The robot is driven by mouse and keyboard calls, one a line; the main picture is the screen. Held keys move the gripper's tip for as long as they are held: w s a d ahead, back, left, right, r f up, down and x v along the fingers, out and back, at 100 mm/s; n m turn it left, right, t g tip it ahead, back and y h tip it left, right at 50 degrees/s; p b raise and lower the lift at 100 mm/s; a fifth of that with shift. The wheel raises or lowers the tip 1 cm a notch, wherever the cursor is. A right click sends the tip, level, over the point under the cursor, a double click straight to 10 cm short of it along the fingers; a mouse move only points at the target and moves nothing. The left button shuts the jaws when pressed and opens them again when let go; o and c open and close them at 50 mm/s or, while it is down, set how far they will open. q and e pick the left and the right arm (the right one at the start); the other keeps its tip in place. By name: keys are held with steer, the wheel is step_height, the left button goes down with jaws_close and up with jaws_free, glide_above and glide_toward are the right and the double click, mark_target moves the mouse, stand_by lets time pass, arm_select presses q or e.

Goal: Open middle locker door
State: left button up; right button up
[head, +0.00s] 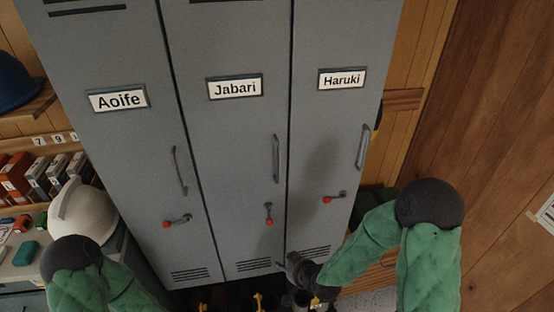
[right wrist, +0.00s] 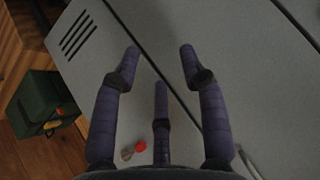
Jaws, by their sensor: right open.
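The middle locker door (head: 222,130), labelled Jabari, is grey and closed flush between its neighbours. Its bar handle (head: 276,158) is upright near the door's right edge. Below the handle, its small lever with a red knob (head: 268,221) points down. My right gripper (head: 287,263) is low in front of the lockers, near the seam between the Jabari and Haruki doors. In the right wrist view its three fingers (right wrist: 160,65) are spread and empty, facing the grey doors with a gap. My left arm shows at lower left; its gripper is out of view.
The Aoife door (head: 120,140) and Haruki door (head: 335,125) are closed, their red-knobbed levers lying sideways. A white helmet (head: 82,212) and shelved boxes stand at left. A green box (right wrist: 45,103) is beside the lockers' right side. A wooden wall (head: 490,120) is at right.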

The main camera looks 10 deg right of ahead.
steer(key=w+d+r+n+t, duration=0.1)
steer(key=w+r+t, duration=0.2)
steer(key=r, duration=0.5)
steer(key=w+d+r+t, duration=0.1)
steer(key=w+r+t, duration=0.15)
steer(key=r, duration=0.65)
steer(key=n+t+p, duration=0.1)
steer(key=t+p, duration=0.1)
steer(key=t, duration=0.1)
glide_toward(278, 162)
steer(key=w, duration=0.3)
steer(key=w+a, duration=0.1)
steer(key=w, duration=0.6)
steer(key=shift+w+a+f+b, duration=0.25)
steer(key=shift+f+b, duration=0.1)
steer(key=shift+f, duration=0.05)
jaws_close()
